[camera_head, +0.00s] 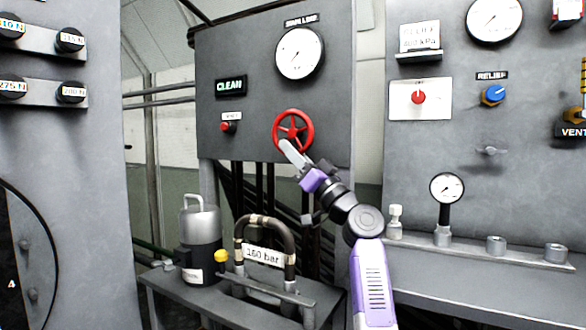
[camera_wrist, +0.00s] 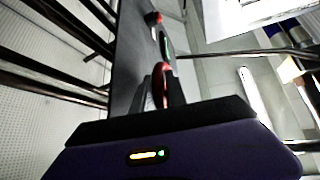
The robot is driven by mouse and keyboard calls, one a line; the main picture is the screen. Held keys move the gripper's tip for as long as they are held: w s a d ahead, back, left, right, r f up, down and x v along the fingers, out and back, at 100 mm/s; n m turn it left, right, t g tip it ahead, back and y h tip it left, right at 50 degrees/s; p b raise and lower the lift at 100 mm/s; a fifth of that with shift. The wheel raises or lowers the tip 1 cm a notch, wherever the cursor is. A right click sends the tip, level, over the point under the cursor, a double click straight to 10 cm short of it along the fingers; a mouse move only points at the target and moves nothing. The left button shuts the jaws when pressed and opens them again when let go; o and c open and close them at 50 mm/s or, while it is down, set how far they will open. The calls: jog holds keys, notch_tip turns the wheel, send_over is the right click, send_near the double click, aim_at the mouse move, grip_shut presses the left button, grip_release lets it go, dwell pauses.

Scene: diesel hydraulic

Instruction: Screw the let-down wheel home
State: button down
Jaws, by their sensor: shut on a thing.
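The red handwheel (camera_head: 293,114) stands on the grey middle panel, below a white-faced gauge. My gripper (camera_head: 287,148) reaches up to it from the lower right and is shut on the lower part of its rim. In the wrist view the wheel (camera_wrist: 163,70) shows edge-on between the fingers (camera_wrist: 158,98). The fingers hide part of the rim. Whether the wheel is fully screwed in cannot be told.
The gauge (camera_head: 300,53), the CLEAN sign (camera_head: 230,86) and a red button (camera_head: 228,127) are on the same panel. Below stand a silver-topped cylinder (camera_head: 200,235) and a looped pipe with a 150 bar tag (camera_head: 263,256). A blue relief knob (camera_head: 494,95) is on the right panel.

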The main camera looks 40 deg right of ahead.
jog(key=shift+w+a+r+y+b, duration=0.15)
jog(key=shift+a+y+b, duration=0.15)
jog(key=shift+a+b, duration=0.2)
jog(key=c, duration=1.5)
grip_release()
jog(key=shift+o, duration=0.2)
jog(key=shift+d, duration=0.1)
jog(key=shift+d, duration=0.1)
jog(key=shift+s+f, duration=0.3)
jog(key=shift+s, duration=0.05)
jog(key=s+d+f+p, duration=0.1)
jog(key=s+f+p, duration=0.1)
jog(key=s, duration=1.3)
jog(key=shift+s+d+f+p, duration=0.15)
jog(key=shift+d+f+p, duration=0.1)
jog(key=shift+f+p, duration=0.1)
